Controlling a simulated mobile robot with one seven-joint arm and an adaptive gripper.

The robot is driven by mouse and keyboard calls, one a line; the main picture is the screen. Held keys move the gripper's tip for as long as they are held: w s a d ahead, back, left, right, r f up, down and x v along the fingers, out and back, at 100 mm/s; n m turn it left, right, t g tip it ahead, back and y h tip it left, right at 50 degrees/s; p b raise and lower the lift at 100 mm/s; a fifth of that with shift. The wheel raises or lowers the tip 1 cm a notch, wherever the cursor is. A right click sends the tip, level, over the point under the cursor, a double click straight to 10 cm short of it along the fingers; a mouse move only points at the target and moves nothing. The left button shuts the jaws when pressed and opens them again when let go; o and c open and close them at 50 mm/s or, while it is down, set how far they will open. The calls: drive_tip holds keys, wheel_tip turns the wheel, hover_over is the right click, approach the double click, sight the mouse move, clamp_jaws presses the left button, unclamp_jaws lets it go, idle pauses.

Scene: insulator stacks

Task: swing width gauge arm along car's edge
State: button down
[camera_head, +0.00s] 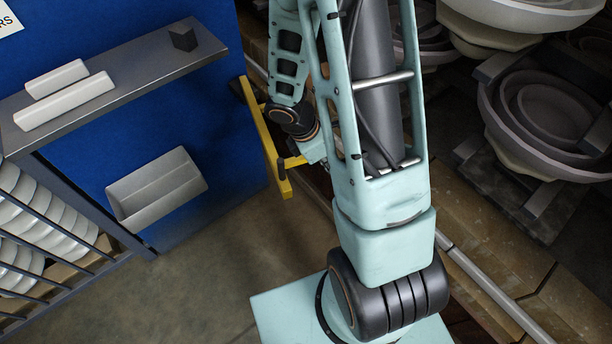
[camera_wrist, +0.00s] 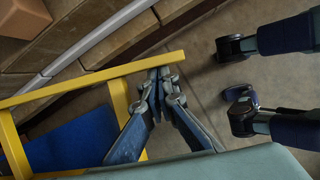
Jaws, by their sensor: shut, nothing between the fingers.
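The width gauge arm (camera_head: 273,150) is a yellow bar frame beside the blue panel, left of my arm in the head view. In the wrist view its long yellow bar (camera_wrist: 100,77) slants across the picture, with more yellow bars below. My gripper (camera_wrist: 161,75) is shut and empty, its fingertips at the bar near its right end. I cannot tell whether they touch it. In the head view my arm largely hides the gripper. The car's edge (camera_head: 500,235) is a row of brown blocks right of my arm; it also shows in the wrist view (camera_wrist: 85,15).
A grey rail (camera_head: 490,292) runs along the car's edge. Grey bowl-like stacks (camera_head: 545,110) stand on the car. On the left are a shelf (camera_head: 120,82) with white blocks, an open bin (camera_head: 157,190) and a rack of white discs (camera_head: 35,225). Open floor (camera_head: 210,275) lies in between.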

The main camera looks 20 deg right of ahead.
drive_tip(key=w+d+n+t, duration=0.1)
drive_tip(key=w+d+n, duration=0.1)
drive_tip(key=d, duration=0.5)
drive_tip(key=shift+w+d, duration=0.3)
drive_tip(key=shift+w, duration=0.15)
drive_tip(key=shift+a, duration=0.1)
